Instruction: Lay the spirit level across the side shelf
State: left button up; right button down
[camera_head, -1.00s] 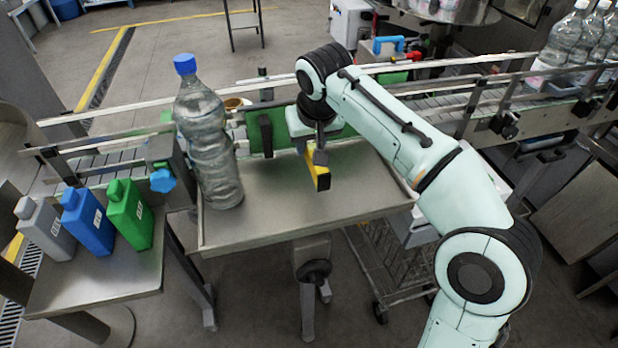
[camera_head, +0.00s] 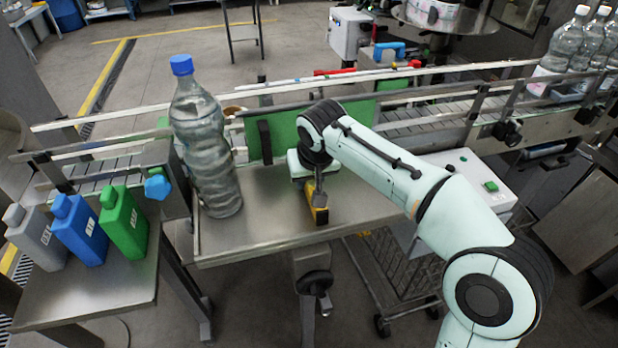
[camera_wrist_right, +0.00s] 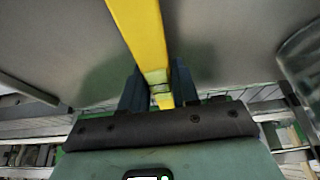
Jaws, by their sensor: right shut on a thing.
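The spirit level (camera_head: 317,208) is a yellow bar with a dark end, seen nearly end-on in the head view. My right gripper (camera_head: 317,190) is shut on it, over the steel shelf (camera_head: 270,225) in front of the conveyor. In the wrist view the yellow level (camera_wrist_right: 140,35) runs away from between the dark fingers (camera_wrist_right: 158,92) over grey steel. It sits very low over the shelf; I cannot tell whether it touches. My wrist and forearm hide part of the level and the shelf's back right. My left gripper is not in view.
A large water bottle (camera_head: 207,150) with a blue cap stands at the shelf's left. Grey, blue and green jugs (camera_head: 124,222) stand on a lower steel table (camera_head: 90,290) at left. A conveyor with rails (camera_head: 430,115) runs behind. The shelf's front middle is bare.

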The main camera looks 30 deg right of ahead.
jog(key=c, duration=0.8)
grip_release()
jog(key=shift+s+f, duration=0.1)
jog(key=shift+c, duration=0.2)
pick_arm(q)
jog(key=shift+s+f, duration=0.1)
pick_arm(e)
jog(key=shift+r, duration=0.25)
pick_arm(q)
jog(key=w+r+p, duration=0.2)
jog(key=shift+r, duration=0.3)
pick_arm(e)
jog(key=v, duration=1.1)
jog(key=shift+r, duration=0.35)
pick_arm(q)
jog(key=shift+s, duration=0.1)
pick_arm(e)
jog(key=shift+s+a, duration=0.1)
jog(key=shift+s, duration=0.05)
